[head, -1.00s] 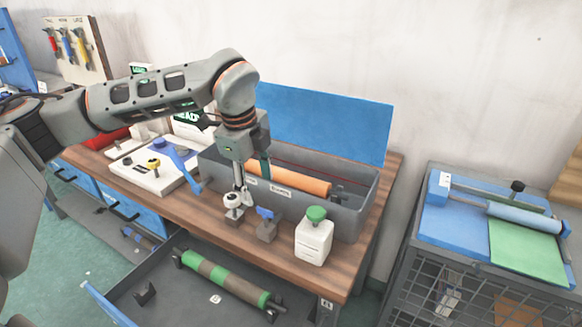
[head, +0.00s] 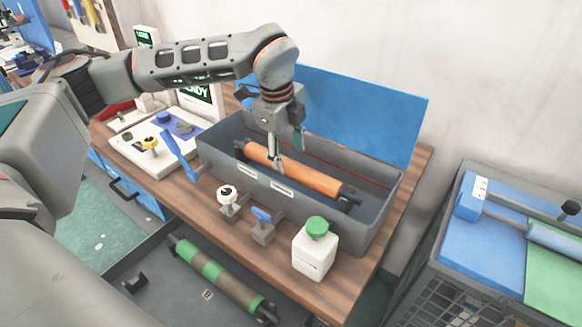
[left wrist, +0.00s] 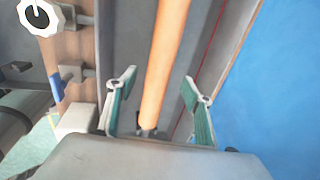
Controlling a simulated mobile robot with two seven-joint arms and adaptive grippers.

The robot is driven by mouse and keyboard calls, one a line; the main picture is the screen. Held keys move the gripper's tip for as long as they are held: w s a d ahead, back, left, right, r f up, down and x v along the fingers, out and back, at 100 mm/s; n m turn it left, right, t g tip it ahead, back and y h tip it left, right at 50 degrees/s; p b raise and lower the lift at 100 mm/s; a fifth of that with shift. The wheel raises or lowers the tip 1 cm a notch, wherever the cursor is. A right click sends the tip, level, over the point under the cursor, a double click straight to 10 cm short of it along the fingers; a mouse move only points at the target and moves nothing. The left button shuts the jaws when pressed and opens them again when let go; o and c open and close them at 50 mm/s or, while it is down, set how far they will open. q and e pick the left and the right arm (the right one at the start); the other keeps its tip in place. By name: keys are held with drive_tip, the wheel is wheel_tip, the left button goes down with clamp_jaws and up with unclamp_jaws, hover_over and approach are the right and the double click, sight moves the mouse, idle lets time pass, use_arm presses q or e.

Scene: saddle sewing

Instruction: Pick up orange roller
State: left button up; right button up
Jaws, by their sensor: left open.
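The orange roller (head: 310,178) lies in the grey open bin (head: 372,226) on the wooden bench, its dark end pieces near the bin's ends. My left gripper (head: 286,152) is above the bin, pointing down over the roller's left half. In the left wrist view the orange roller (left wrist: 164,62) runs between the two spread fingers of my left gripper (left wrist: 160,85), with a gap on each side. The gripper is open and holds nothing. My right gripper is not in view.
A white bottle with a green cap (head: 315,250) and small clamps (head: 262,225) stand in front of the bin. A blue panel (head: 365,115) rises behind it. A green-banded roller (head: 215,275) lies in the drawer below. A blue-and-green station (head: 490,245) is at right.

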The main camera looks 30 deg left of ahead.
sight(290, 163)
use_arm(q)
drive_tip(key=shift+w+f, duration=0.2)
drive_tip(key=shift+f, duration=0.9)
drive_tip(key=shift+w+f, duration=0.2)
drive_tip(key=shift+f, duration=0.9)
clamp_jaws()
drive_tip(key=shift+r, duration=0.15)
drive_tip(key=shift+w+r, duration=0.1)
